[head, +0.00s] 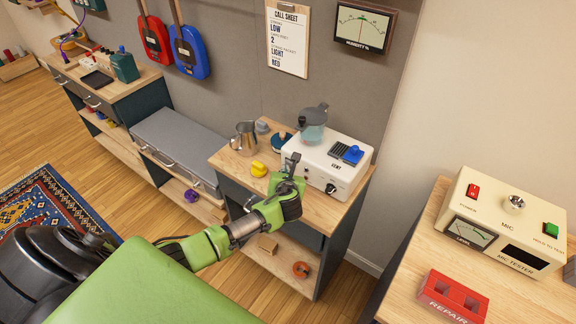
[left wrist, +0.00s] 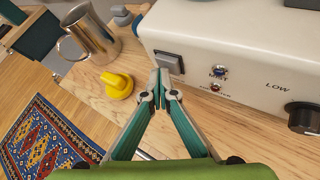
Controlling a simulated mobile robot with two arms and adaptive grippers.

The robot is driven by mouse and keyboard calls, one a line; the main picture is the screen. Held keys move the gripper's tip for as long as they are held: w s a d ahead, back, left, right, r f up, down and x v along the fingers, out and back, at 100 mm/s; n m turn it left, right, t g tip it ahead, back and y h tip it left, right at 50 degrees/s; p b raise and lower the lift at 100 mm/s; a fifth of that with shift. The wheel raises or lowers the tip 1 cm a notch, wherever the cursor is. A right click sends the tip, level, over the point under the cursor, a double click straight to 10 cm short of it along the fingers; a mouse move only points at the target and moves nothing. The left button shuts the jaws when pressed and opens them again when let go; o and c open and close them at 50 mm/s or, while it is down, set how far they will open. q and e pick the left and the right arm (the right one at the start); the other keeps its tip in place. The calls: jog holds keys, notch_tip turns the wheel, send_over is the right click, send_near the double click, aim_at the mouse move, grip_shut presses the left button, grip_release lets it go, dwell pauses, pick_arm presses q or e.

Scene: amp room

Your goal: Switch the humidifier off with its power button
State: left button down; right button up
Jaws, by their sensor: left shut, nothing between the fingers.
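The humidifier (head: 322,160) is a white box on the wooden cabinet top, with a grey-blue vessel (head: 313,122) above it. In the left wrist view, its cream front (left wrist: 262,84) carries a grey square button (left wrist: 168,62) at the left end, a blue light (left wrist: 220,72), and a black knob (left wrist: 304,117) at the right near the word LOW. My left gripper (head: 291,163) is in front of the humidifier's left end. In the left wrist view the gripper (left wrist: 158,78) is shut and empty, its tips just below and left of the button. I cannot tell whether they touch it. My right gripper is out of view.
A yellow knob-like piece (head: 259,169) and a metal pitcher (head: 244,138) stand left of the humidifier. A blue item (head: 351,153) lies on its top. A wall humidity gauge (head: 361,25) hangs above. A mic tester (head: 509,220) stands on the right table.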

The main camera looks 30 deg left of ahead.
pick_arm(q)
jog(key=shift+s+r, duration=0.15)
jog(key=shift+s, duration=0.1)
jog(key=shift+s+p, duration=0.35)
jog(key=shift+p, duration=0.15)
jog(key=s+p, duration=0.2)
jog(key=s, duration=0.1)
jog(key=shift+s+a, duration=0.2)
jog(key=shift+s, duration=0.05)
jog(key=shift+s+p, duration=0.55)
jog(key=shift+s, duration=0.35)
